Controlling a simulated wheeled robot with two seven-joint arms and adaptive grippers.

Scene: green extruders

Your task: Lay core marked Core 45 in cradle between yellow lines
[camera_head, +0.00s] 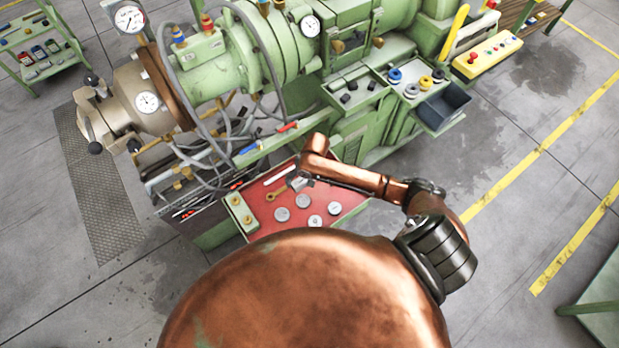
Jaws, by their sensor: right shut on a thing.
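My right arm comes in from the right, and its gripper (299,182) is small and dark over the red work surface (340,192). It is shut on a small grey thing, partly hidden, whose marking I cannot read. Several round silver pieces lie on the red surface, among them a left one (282,214), a front one (315,221) and a right one (335,208). Their markings are too small to read, so I cannot pick out Core 45. I cannot make out a cradle between yellow lines. My left gripper is not in view.
A brass tool (276,194) and a white strip (279,175) lie on the red surface. A green block with brass knobs (241,212) is at its left. The green extruder (230,65) stands behind. Open floor (520,190) with yellow lines lies to the right.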

